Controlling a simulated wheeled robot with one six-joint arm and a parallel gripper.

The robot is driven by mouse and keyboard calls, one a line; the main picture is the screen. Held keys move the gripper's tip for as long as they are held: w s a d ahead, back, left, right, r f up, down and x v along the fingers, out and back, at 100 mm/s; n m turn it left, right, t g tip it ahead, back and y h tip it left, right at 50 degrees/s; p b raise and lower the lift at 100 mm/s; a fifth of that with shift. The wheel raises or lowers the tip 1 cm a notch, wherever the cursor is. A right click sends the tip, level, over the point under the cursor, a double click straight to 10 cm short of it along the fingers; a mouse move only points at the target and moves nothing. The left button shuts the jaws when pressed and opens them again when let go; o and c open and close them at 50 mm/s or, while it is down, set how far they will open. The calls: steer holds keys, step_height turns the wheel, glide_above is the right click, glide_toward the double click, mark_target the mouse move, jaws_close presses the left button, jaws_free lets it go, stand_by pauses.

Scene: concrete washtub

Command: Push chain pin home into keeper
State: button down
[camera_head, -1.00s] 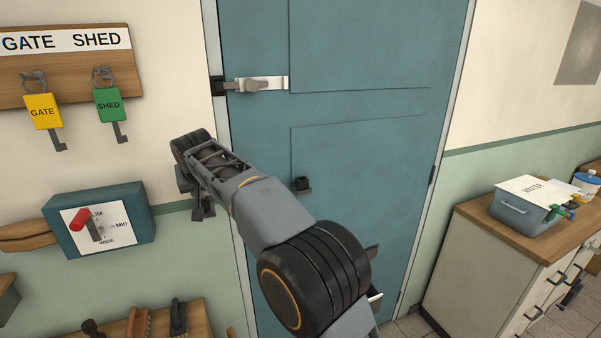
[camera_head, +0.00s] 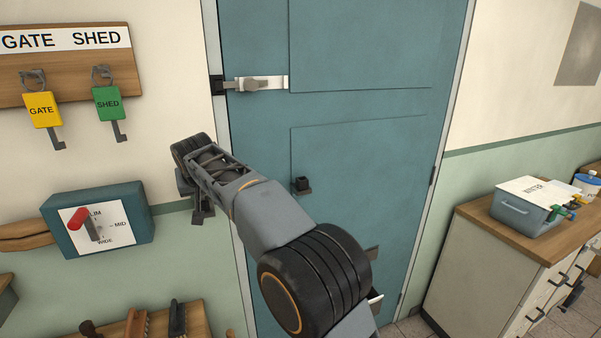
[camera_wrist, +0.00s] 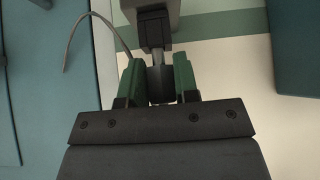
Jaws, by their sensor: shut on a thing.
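My gripper (camera_head: 202,216) is beside the left edge of the teal door (camera_head: 350,180), over the wall, partly hidden by my own arm. In the wrist view its two green-padded fingers (camera_wrist: 157,88) are shut on a grey pin (camera_wrist: 158,74). The pin lies in line with a dark block (camera_wrist: 154,28), apparently the keeper, at the top of that view. Pin and block look close or touching; how deep the pin sits cannot be told. A thin curved tether (camera_wrist: 92,22) loops to the left of the fingers.
A white latch (camera_head: 262,84) and a small dark block (camera_head: 302,185) are on the door. A cabinet (camera_head: 510,260) stands at right.

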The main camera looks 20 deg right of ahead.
steer(key=c, duration=0.8)
jaws_free()
steer(key=shift+f, duration=0.15)
steer(key=shift+r+p, duration=3.4)
steer(key=shift+r, duration=0.2)
